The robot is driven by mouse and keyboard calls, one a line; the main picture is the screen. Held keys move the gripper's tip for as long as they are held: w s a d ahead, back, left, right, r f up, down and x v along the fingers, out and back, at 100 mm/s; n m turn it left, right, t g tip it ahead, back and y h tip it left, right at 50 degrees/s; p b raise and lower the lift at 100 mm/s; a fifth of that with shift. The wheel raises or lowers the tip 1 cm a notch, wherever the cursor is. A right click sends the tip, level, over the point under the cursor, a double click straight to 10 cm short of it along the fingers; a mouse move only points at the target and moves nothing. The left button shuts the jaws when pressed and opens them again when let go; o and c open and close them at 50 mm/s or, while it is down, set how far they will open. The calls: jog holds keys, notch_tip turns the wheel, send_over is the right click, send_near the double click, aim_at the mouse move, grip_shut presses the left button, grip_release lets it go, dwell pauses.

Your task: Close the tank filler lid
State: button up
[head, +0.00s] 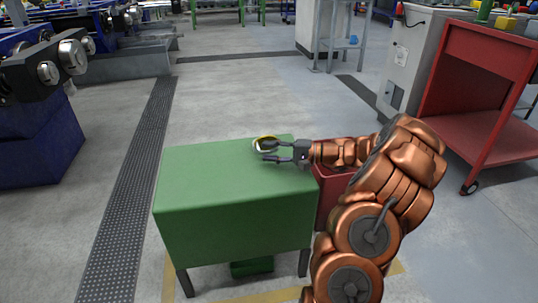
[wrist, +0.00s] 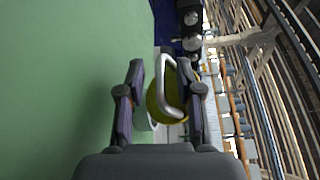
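A green box-like tank (head: 225,215) on short legs stands in the middle of the head view. Near the far edge of its top, toward the right, is a small round yellow-edged lid (head: 264,139), partly hidden by my gripper (head: 263,153). In the wrist view the lid (wrist: 158,108) shows as a yellow disc with a pale grey bar handle (wrist: 169,85) across it. My gripper (wrist: 160,66) is open, with its fingers apart on either side of the lid and handle. I cannot tell whether a finger touches them, nor the lid's exact tilt.
A red bin (head: 328,190) stands against the tank's right side, under my arm. A red cart (head: 480,85) is at the right and a blue machine (head: 35,135) at the left. The grey floor (head: 240,95) behind the tank is clear.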

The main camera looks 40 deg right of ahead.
jog(key=shift+w+a, duration=0.25)
jog(key=shift+a, duration=0.05)
jog(key=shift+c, duration=0.2)
grip_shut()
dwell(0.3)
